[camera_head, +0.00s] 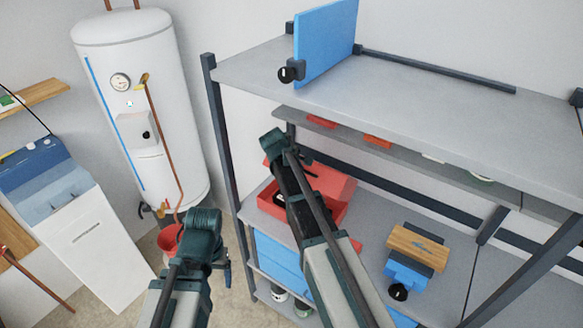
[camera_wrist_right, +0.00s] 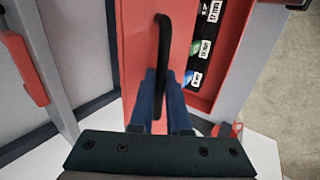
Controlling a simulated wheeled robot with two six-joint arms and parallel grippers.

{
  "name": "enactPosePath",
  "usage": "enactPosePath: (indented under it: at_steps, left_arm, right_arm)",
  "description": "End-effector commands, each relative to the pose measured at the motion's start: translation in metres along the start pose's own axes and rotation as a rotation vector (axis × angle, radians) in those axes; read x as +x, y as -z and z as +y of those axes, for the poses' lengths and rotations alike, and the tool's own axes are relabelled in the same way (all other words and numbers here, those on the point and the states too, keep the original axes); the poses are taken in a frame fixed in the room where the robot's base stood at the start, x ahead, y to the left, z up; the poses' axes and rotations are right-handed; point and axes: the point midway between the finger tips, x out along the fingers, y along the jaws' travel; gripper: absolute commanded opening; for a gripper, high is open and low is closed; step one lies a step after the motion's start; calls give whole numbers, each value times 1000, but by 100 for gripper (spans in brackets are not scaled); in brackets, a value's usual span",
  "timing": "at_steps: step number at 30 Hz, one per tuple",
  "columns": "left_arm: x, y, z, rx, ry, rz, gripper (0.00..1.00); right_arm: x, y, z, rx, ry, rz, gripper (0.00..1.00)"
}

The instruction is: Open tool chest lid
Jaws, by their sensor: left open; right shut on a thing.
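The red tool chest (camera_head: 267,206) sits on the middle shelf in the head view, partly hidden behind my right arm. Its lid (camera_head: 335,183) is raised, and the red inside shows beneath it. In the right wrist view the lid (camera_wrist_right: 138,55) has a long black handle (camera_wrist_right: 166,40). My right gripper (camera_wrist_right: 162,82) is shut on that handle. Beside the lid, the open chest body (camera_wrist_right: 238,55) shows a dark interior with labelled coloured items. My left gripper (camera_head: 227,272) is open and empty, low in front of the shelf and apart from the chest.
The grey shelf rack has an upper board (camera_head: 430,105) close above the chest. A blue clamp-like tool with a wooden block (camera_head: 418,247) stands right of it. Blue drawers (camera_head: 280,262) are below. A white water heater (camera_head: 140,110) and a white cabinet (camera_head: 95,250) stand left.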

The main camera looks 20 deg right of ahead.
Motion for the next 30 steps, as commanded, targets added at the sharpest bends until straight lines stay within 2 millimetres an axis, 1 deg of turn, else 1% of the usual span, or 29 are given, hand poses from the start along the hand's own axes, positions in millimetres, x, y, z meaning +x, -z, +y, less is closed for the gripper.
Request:
enactPosePath:
  at_steps: [1, 4, 15, 22, 30]
  left_arm:
    - [-20, -1, -2, -1, 0, 0, 80]
    - [-35, -2, -3, -2, -1, -1, 80]
    - [-47, -3, -4, 0, -1, -2, 80]
    - [-48, -3, -4, 1, -1, -2, 80]
    - [-48, -3, -4, 1, -1, -2, 80]
  right_arm:
    - [-6, 2, 21, 5, 39, -4, 0]
    - [-2, 2, 39, 4, 107, -2, 0]
    - [21, 1, 96, 1, 113, 0, 0]
    - [34, 0, 117, 0, 113, 1, 0]
    - [41, 0, 128, 0, 112, 1, 0]
